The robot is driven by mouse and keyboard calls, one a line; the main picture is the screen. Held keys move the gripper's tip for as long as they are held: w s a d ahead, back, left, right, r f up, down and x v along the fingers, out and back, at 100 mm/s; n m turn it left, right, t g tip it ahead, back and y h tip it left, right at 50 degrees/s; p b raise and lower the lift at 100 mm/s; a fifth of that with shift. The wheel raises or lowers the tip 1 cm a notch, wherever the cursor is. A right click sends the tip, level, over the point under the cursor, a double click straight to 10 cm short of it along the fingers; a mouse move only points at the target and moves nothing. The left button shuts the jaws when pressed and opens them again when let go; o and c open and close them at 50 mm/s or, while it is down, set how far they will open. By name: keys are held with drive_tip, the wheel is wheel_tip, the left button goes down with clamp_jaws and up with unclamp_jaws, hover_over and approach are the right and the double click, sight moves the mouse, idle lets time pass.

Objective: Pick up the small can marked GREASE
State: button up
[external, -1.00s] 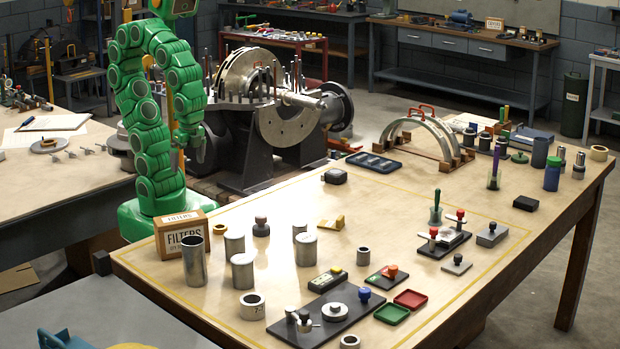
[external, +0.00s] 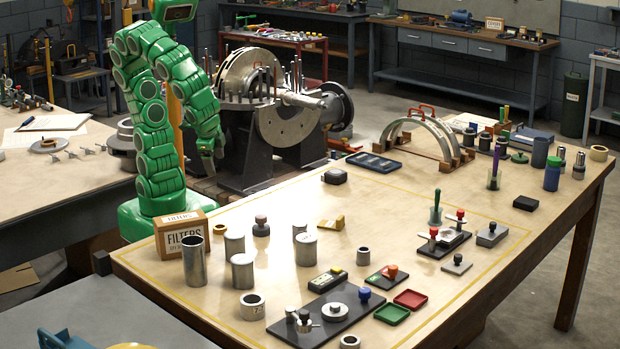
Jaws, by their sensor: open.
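No GREASE marking can be read in this view, so I cannot tell which can bears it. Small grey cans stand upright on the near left of the bench: one (external: 235,244), a second in front of it (external: 243,273) and a third (external: 306,250) to the right. Small dark cans (external: 485,142) also stand at the far end. My gripper (external: 213,158) is open and appears empty. It hangs pointing down beyond the bench's back left edge, apart from all the cans.
A FILTERS box (external: 182,238) and an open metal tube (external: 195,264) stand at the bench's left corner. A black plate (external: 335,318) with parts lies in front. The arched casing (external: 425,130) stands at the back. The bench's centre (external: 385,215) is mostly clear.

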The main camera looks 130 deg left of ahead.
drive_tip(key=w+d+n+t+y, duration=0.2)
drive_tip(key=w+d+n+y, duration=0.15)
drive_tip(key=w+d, duration=0.4)
drive_tip(key=w+d+n+t+y, duration=0.3)
drive_tip(key=w+d+y, duration=0.1)
drive_tip(key=w, duration=0.7)
drive_tip(key=t, duration=0.3)
approach(235, 240)
drive_tip(key=shift+n+y, duration=0.25)
drive_tip(key=shift+y, duration=0.2)
drive_tip(key=a+f, duration=0.2)
drive_tip(key=a, duration=0.1)
drive_tip(key=a+f, duration=0.1)
drive_tip(key=shift+s+a+f, duration=0.15)
drive_tip(key=shift+s+a, duration=0.05)
drive_tip(key=shift+s, duration=0.15)
drive_tip(key=shift+x, duration=3.2)
drive_tip(key=shift+f, duration=0.1)
drive_tip(key=shift+c, duration=0.2)
drive_tip(key=c, duration=0.9)
drive_tip(key=shift+o, duration=0.2)
